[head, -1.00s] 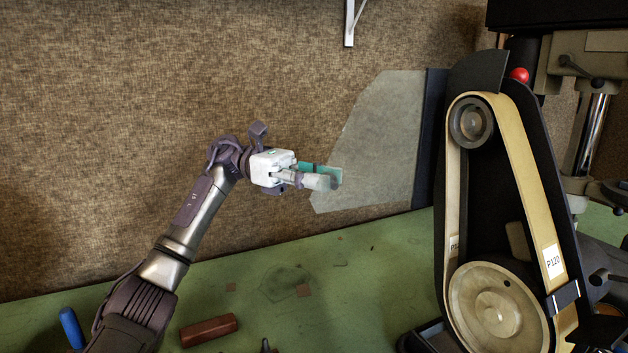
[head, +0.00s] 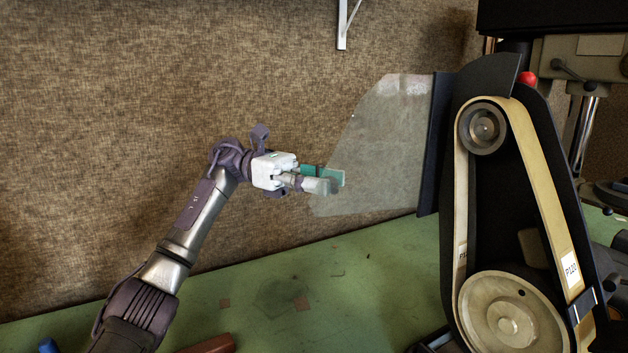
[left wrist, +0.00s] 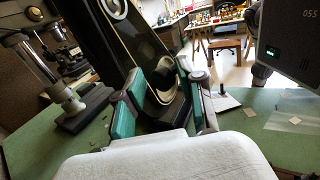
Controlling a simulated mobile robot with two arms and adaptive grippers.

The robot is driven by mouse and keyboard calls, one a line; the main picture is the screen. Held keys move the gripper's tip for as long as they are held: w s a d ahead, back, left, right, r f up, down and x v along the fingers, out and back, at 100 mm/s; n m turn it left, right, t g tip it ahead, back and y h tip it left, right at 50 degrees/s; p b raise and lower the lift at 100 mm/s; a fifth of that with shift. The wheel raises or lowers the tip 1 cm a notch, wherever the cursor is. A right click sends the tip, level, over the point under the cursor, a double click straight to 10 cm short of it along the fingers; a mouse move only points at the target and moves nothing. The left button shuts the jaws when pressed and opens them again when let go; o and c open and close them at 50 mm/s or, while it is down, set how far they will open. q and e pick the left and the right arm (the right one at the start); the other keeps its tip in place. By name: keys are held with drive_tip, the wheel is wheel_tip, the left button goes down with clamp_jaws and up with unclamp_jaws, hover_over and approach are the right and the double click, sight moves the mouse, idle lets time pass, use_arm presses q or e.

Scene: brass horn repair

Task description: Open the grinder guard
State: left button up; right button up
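The belt grinder (head: 500,210) stands at the right of the head view, with a sanding belt over two wheels. Its guard, a clear, hazy panel (head: 385,145), extends out to the left from a dark upright strip beside the grinder. My left gripper (head: 338,182) is at the panel's lower left edge, overlapping it in the picture. In the left wrist view its teal-padded fingers (left wrist: 160,72) are spread apart, with the grinder behind them and nothing clearly between them. I cannot tell whether a finger touches the panel. My right gripper is not in view.
The green bench top (head: 340,290) is mostly clear below the panel. A brown object (head: 210,344) lies at the front edge. A drill press (head: 583,130) stands behind the grinder at right. A fabric-covered wall (head: 150,120) is behind, with a metal bracket (head: 342,25) above.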

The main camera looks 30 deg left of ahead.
use_arm(q)
drive_tip(key=shift+o, duration=1.1)
drive_tip(key=shift+w+d+f, duration=0.1)
drive_tip(key=shift+w+d, duration=0.15)
drive_tip(key=shift+d, duration=0.25)
drive_tip(key=shift+a, duration=0.2)
drive_tip(key=w+a, duration=0.1)
drive_tip(key=a, duration=1.1)
drive_tip(key=shift+d, duration=0.15)
